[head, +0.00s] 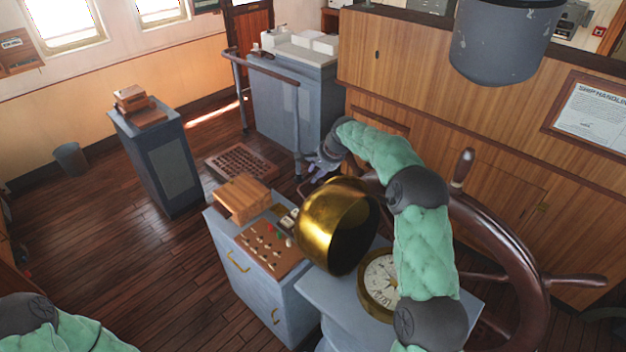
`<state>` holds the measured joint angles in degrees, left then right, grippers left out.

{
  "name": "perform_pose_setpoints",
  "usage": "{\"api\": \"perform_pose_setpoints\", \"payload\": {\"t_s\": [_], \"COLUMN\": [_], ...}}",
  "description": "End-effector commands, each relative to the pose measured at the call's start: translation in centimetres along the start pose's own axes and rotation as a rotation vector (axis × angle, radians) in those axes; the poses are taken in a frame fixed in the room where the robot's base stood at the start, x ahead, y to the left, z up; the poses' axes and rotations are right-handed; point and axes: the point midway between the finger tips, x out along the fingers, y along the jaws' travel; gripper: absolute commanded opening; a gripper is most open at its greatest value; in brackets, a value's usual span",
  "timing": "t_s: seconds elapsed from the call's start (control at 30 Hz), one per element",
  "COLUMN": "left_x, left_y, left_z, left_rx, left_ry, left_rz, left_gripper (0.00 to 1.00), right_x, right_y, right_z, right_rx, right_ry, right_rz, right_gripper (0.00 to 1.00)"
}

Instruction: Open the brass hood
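The brass hood (331,222) is a shiny gold dome in the middle of the head view. It is tipped to the left on its side, with its dark hollow facing right. The compass (380,281) with its white dial shows uncovered to the right of it, partly behind my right forearm. My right gripper (318,168) is just beyond the hood's upper edge, small and partly hidden by its own wrist. I cannot tell whether it touches the hood or how its fingers stand. Of my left arm only a padded link shows at the bottom left; its gripper is out of view.
A ship's wheel (524,240) stands right of the compass, close to my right arm. A grey cabinet (247,283) with a switch panel and a wooden box (243,197) is left of the hood. A grey bucket-shaped fixture (497,45) hangs at the upper right.

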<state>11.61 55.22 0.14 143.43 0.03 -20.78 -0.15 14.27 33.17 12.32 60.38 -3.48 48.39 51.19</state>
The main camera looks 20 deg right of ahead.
Motion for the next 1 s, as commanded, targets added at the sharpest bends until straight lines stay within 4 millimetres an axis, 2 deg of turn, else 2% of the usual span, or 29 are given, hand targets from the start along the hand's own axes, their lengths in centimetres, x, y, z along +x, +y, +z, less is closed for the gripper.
{"api": "perform_pose_setpoints", "payload": {"t_s": [0.1, 0.33, 0.5, 1.0], "left_x": [0.0, 0.0, 0.0, 0.0], "left_y": [0.0, 0.0, 0.0, 0.0], "left_z": [0.0, 0.0, 0.0, 0.0], "left_rx": [0.000, 0.000, 0.000, 0.000], "left_ry": [0.000, 0.000, 0.000, 0.000], "left_rz": [0.000, 0.000, 0.000, 0.000], "left_gripper": [0.40, 0.40, 0.40, 0.40], "right_x": [-2.3, -4.8, -5.4, -5.3], "right_y": [-0.1, -0.1, -0.1, -0.1], "right_z": [0.0, 0.1, 0.1, 0.0], "right_rx": [0.000, -0.001, -0.001, 0.000], "right_ry": [0.001, 0.000, 0.000, 0.000], "right_rz": [-0.002, -0.001, -0.001, -0.001], "right_gripper": [0.35, 0.35, 0.35, 0.35]}}
